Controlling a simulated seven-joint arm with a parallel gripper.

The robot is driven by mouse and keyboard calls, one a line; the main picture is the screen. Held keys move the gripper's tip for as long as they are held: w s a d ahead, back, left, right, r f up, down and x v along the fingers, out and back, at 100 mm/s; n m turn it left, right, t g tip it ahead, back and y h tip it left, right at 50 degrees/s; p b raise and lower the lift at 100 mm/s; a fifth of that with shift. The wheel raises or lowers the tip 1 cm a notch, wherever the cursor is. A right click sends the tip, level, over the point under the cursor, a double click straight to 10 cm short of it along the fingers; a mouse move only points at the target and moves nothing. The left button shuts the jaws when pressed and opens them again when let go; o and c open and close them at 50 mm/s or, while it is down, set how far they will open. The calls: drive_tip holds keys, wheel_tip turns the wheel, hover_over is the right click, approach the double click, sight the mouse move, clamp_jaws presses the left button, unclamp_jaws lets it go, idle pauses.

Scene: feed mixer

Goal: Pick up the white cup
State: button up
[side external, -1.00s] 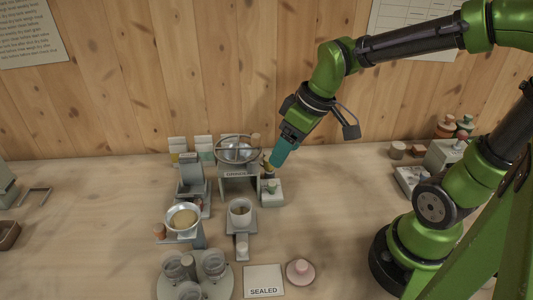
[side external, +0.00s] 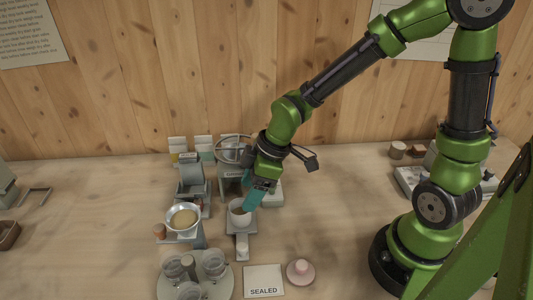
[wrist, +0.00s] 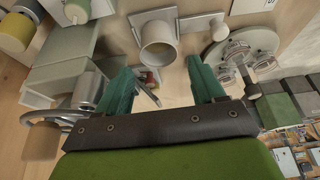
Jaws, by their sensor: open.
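The white cup (side external: 236,218) stands upright on a small grey stand in the side view, with brownish contents seen earlier at its top. My gripper (side external: 250,200) is just above and to the right of it, its teal fingers partly covering the cup's rim. In the wrist view the cup (wrist: 158,48) shows beyond the fingertips, roughly midway between them. My gripper (wrist: 160,72) is open there, with its two teal fingers apart and nothing between them. Whether a finger touches the cup I cannot tell.
A metal bowl (side external: 183,218) on a stand is left of the cup. A round tray (side external: 222,286) with several glass jars is in front. A "SEALED" card (side external: 264,280) and a pink lidded dish (side external: 300,271) lie front right. A steel bowl with a ring (side external: 232,149) is behind.

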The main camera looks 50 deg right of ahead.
sight(241, 214)
drive_tip(key=shift+x, duration=3.5)
drive_tip(key=shift+w+r, duration=0.1)
drive_tip(key=shift+d, duration=0.1)
drive_tip(key=c, duration=0.8)
drive_tip(key=shift+r, duration=0.1)
